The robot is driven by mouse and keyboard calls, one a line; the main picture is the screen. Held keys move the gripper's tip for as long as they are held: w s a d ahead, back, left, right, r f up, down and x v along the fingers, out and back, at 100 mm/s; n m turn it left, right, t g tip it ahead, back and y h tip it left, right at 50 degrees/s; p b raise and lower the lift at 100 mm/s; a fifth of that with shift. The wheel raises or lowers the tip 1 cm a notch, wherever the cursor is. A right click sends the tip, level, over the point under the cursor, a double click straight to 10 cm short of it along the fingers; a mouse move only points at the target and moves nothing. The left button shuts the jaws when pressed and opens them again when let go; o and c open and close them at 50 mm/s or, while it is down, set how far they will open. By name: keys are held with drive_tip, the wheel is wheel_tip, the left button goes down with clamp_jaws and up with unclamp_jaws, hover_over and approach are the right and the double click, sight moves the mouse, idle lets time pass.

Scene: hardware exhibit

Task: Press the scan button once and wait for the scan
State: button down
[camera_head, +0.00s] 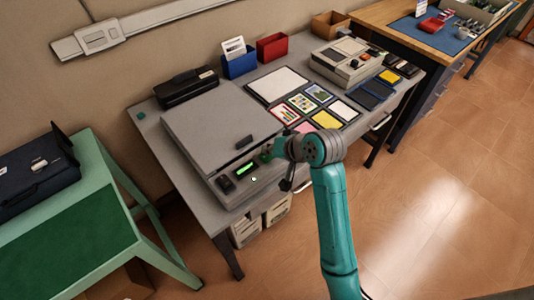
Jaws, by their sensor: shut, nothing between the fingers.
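A grey flatbed scanner (218,128) with a closed lid stands on the left part of the grey table. I cannot tell which part is the scan button; my wrist hides the panel's right end. My gripper (287,186) is small and dark, hanging below my wrist at the scanner's front right corner. It is shut and empty. I cannot tell whether it touches the panel.
Cards and pads (327,118) lie right of the scanner, before a second grey device (347,62). Blue (239,66) and red (272,48) holders stand behind. A green table (75,235) with a dark case (36,172) is at left. Floor at right is clear.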

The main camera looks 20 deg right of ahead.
sight(269, 156)
drive_tip(key=shift+f, duration=0.25)
drive_tip(key=shift+r, duration=0.15)
idle(0.4)
drive_tip(key=shift+r, duration=0.8)
drive_tip(key=shift+r, duration=2.55)
